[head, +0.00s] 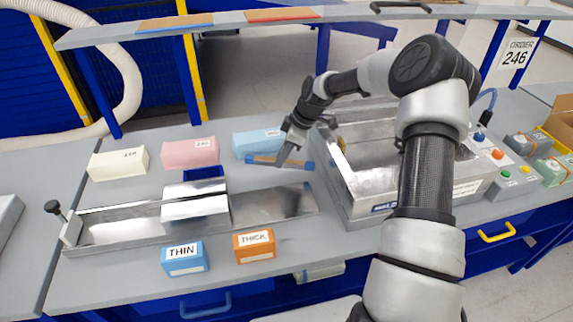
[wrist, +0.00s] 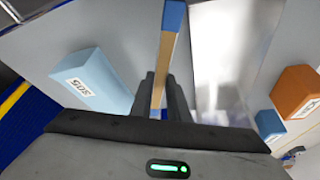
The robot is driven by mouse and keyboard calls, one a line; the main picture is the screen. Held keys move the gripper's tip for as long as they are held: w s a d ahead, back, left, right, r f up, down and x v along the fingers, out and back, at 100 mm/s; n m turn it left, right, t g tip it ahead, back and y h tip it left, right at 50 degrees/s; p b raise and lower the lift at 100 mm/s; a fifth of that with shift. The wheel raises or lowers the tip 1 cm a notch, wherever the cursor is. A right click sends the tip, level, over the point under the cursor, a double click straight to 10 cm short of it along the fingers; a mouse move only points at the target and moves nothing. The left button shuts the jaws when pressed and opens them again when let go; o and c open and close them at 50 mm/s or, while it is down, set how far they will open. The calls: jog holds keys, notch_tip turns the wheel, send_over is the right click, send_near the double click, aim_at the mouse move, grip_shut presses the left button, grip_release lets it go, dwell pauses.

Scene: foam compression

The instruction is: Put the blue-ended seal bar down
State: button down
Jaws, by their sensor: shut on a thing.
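The seal bar (head: 279,161) is a slim tan bar with blue ends. My gripper (head: 288,157) is shut on it near its middle. In the head view it lies level, between the light blue block and the metal tray. Whether it touches the table I cannot tell. In the wrist view the seal bar (wrist: 165,55) points away from my gripper (wrist: 160,95), with one blue end at the top edge.
A light blue block (head: 257,141) stands just behind the bar, with pink (head: 190,151) and cream (head: 119,162) blocks further left. The long metal tray (head: 275,203) lies in front. THIN (head: 185,258) and THICK (head: 254,246) boxes stand at the front. An open metal machine (head: 365,190) is to the right.

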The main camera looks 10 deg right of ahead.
jog(key=shift+f, duration=2.1)
jog(key=shift+f, duration=0.1)
jog(key=c, duration=1.7)
grip_release()
